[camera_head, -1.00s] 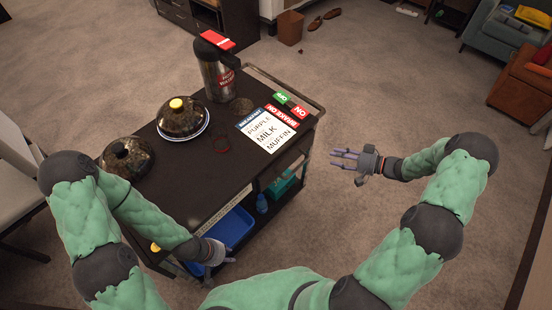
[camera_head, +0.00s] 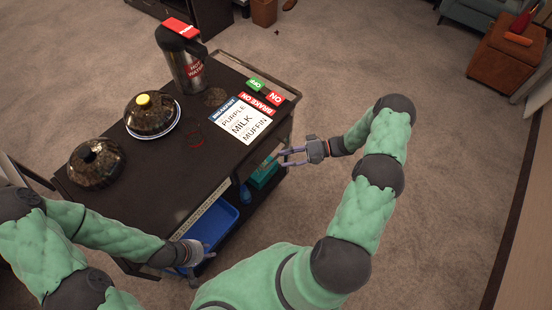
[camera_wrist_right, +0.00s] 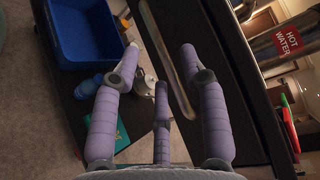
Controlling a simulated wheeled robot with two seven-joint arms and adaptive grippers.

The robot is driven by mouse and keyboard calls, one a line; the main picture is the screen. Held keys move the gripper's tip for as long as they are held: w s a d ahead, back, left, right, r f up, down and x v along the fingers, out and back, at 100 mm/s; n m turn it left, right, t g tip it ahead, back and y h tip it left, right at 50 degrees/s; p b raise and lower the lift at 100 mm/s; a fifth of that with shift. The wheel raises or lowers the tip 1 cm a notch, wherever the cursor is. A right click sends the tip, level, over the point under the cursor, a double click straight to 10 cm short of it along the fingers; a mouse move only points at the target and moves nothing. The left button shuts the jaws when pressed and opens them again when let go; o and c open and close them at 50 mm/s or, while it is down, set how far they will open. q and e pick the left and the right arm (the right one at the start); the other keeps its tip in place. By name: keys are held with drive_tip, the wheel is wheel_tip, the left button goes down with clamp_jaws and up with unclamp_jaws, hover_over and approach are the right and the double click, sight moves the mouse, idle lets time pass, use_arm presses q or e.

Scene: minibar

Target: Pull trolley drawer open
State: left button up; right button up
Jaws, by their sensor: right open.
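The dark trolley (camera_head: 150,205) stands in front of me, its long side facing my body. In the right wrist view a long metal bar (camera_wrist_right: 168,55) runs along the trolley's dark side panel; I cannot tell if it is the drawer's handle. My right gripper (camera_head: 285,156) is open and empty beside the trolley's right end. In the wrist view its purple fingers (camera_wrist_right: 160,50) are spread on either side of the bar, and contact is unclear. My left gripper (camera_head: 203,267) has its fingers apart, low by the trolley's near side. No drawer stands visibly pulled out.
The trolley top carries two domed dishes (camera_head: 152,114) (camera_head: 96,163), a hot water flask (camera_head: 182,60) and a menu card (camera_head: 242,120) with brake labels. A blue bin (camera_head: 215,225) and a teal item (camera_head: 265,172) are on its lower shelf. Carpet is clear to the right.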

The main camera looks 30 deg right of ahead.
sight(276, 157)
drive_tip(key=shift+b+x, duration=0.3)
drive_tip(key=shift+x, duration=1.7)
clamp_jaws()
